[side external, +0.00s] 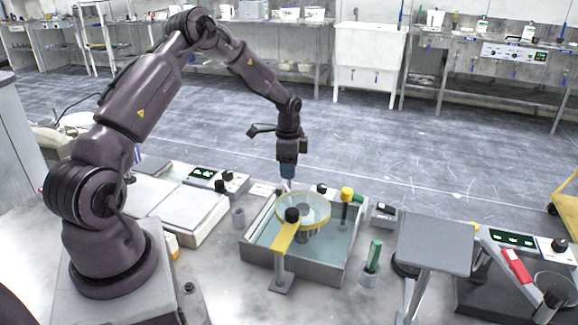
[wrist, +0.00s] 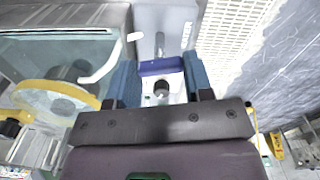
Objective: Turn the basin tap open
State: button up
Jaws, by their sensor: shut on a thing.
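The basin (side external: 290,268) is a grey rectangular tub with bluish water and a round yellow-rimmed platen (side external: 325,212) in it. My gripper (side external: 288,176) points down at the basin's back rim. In the wrist view, the blue fingers of my gripper (wrist: 161,78) are shut on a short violet-blue bar, which looks like the tap handle (wrist: 160,66). A pale curved spout (wrist: 100,64) reaches left over the basin. The tap's body is mostly hidden by my gripper in the side view.
A yellow arm with a black knob (side external: 284,236) stands at the basin's front. A yellow-topped post (side external: 346,195) is at its right. A grey raised plate (side external: 435,243) stands further right. Pale flat units (side external: 180,208) lie left of the basin.

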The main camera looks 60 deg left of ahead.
jog(key=n, duration=1.1)
jog(key=shift+n, duration=1.6)
jog(key=o, duration=0.9)
notch_tip(320, 180, up, 13)
jog(key=shift+r, duration=0.1)
